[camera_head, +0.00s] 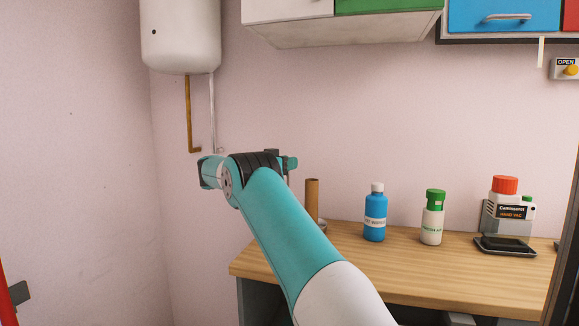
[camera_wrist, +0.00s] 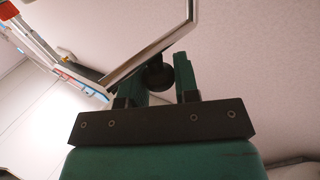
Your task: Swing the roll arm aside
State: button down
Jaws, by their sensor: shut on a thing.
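My gripper (camera_head: 289,163) is at the end of my teal arm, left of centre in the head view, in front of the pink wall and above the left part of the counter. In the wrist view, its two green fingers (camera_wrist: 162,72) stand on either side of a dark round knob (camera_wrist: 158,77), and the gripper is shut on it. A bent silver-edged bar (camera_wrist: 150,53) crosses close by the knob and looks like the roll arm; their join is not clear. A brown upright tube (camera_head: 312,198) stands just right of my gripper in the head view.
A white boiler (camera_head: 180,38) with pipes hangs left. Cabinets (camera_head: 345,22) hang above. The left wall is bare.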

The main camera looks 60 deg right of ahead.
jog(key=c, duration=0.9)
grip_release()
jog(key=shift+w, duration=0.1)
